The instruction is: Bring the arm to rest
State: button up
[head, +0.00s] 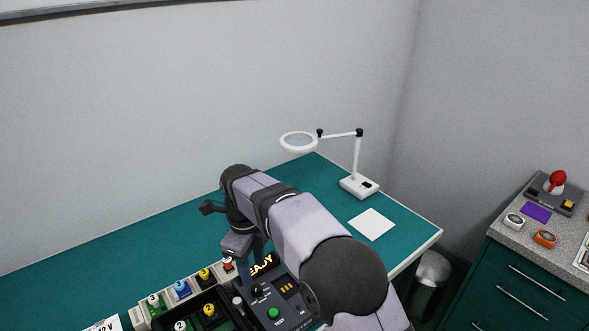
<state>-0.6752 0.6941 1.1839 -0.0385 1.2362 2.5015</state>
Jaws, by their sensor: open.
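My arm reaches out over the green bench from the lower right of the head view. My gripper (256,272) points down over the dark control box (287,303), beside its lit display, and is partly hidden by my own wrist. Its jaws are open, and I see nothing held in it. I cannot tell how high its fingertips are above the box.
A rack (146,317) with several coloured knobbed parts stands left of the box. A white magnifier lamp (359,186) and a white pad (372,224) are at the back right. A green cabinet (520,295) stands right of the bench.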

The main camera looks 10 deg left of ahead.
jog(key=s+d+f+n, duration=0.1)
jog(key=s+d+n, duration=0.3)
jog(key=d, duration=0.5)
jog(key=s+d+f+n, duration=0.1)
jog(key=s+d+n, duration=0.2)
jog(key=d+n, duration=0.45)
jog(key=s+d+n, duration=0.3)
jog(key=d, duration=0.7)
jog(key=s+d+f+n, duration=0.3)
jog(key=s+d+n, duration=0.2)
jog(key=s, duration=0.4)
jog(key=shift+s+d+f+n+g, duration=0.2)
jog(key=shift+d+n+g, duration=0.1)
jog(key=shift+n, duration=0.35)
